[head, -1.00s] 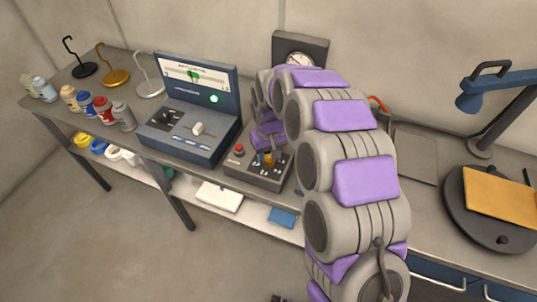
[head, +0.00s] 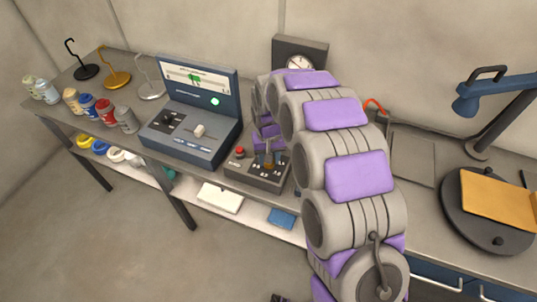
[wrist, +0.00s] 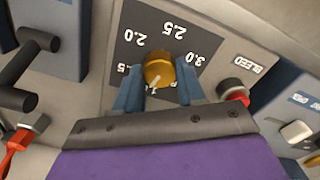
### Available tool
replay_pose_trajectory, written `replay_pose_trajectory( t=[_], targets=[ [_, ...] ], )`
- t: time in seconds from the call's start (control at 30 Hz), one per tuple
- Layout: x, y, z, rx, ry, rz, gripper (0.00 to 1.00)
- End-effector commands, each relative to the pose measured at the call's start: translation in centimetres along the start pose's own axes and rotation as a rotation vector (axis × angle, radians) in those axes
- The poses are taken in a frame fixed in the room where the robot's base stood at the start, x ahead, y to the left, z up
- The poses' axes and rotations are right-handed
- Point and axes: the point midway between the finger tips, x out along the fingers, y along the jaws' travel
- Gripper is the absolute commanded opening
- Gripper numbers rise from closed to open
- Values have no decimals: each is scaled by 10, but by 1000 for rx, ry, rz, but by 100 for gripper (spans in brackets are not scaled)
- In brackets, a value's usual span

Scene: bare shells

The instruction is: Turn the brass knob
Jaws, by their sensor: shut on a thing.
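The brass knob (wrist: 158,70) sits on a dark dial plate (wrist: 150,28) with numbers such as 2.0, 2.5 and 3.0, seen upside down in the wrist view. A pale mark on the knob points toward the bottom of that picture. My gripper (wrist: 159,76) is shut on the knob, one blue-grey finger on each side. In the head view, the knob's small control box (head: 258,171) stands on the bench, and my gripper (head: 268,157) comes down over it. My fingers mostly hide the knob there.
A red BLEED button (wrist: 233,90) is close beside my gripper. A blue console (head: 187,150) with an upright display stands left of the box. Several bottles (head: 104,110) and hook stands (head: 117,80) are further left. A dial gauge (head: 300,60) stands behind my arm.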

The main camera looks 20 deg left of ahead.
Motion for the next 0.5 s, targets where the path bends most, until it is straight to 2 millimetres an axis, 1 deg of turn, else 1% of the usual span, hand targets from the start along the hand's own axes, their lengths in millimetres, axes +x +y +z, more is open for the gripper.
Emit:
replay_pose_trajectory(
  t=[0.03, 0.5],
  targets=[
    [-4, 1, 0, 42, 0, 1, 9],
    [-3, 0, -1, 487, 3, 1, 9]
  ],
)
